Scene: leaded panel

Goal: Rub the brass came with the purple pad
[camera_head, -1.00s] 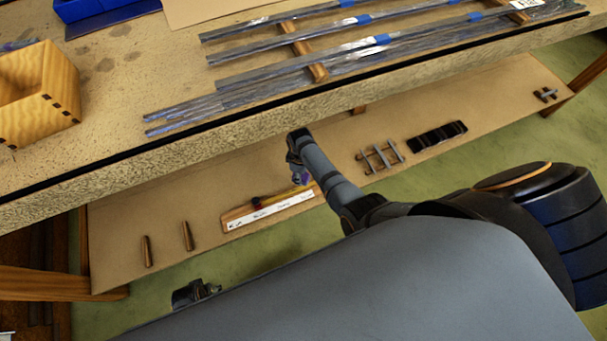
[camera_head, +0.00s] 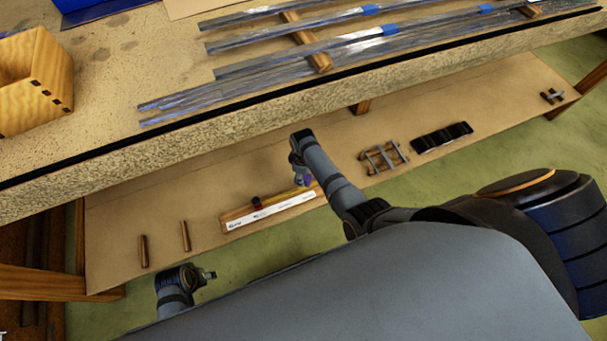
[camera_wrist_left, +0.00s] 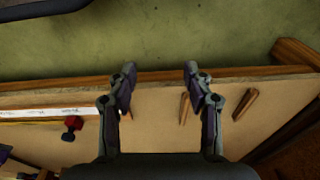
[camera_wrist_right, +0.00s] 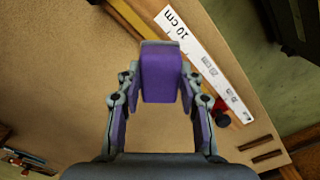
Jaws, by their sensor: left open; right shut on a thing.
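The purple pad (camera_wrist_right: 160,75) is between the fingers of my right gripper (camera_wrist_right: 160,85), which is shut on it. In the head view the right gripper (camera_head: 303,180) is low over the lower board, at the right end of a wooden strip (camera_head: 240,213) with a white scale (camera_head: 270,210). A yellowish strip (camera_head: 290,194) shows beside the scale; I cannot tell whether it is the brass came. Whether the pad touches anything is unclear. My left gripper (camera_wrist_left: 160,85) is open and empty near the lower board's front edge; it also shows in the head view (camera_head: 205,274).
A dark and red knob (camera_head: 256,203) stands on the wooden strip. Two wooden pegs (camera_head: 185,236) lie left of it on the lower board (camera_head: 115,225). A small rack (camera_head: 384,157) and a black holder (camera_head: 441,137) lie right. Grey strips (camera_head: 300,68) and a wooden box (camera_head: 35,85) are on the bench above.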

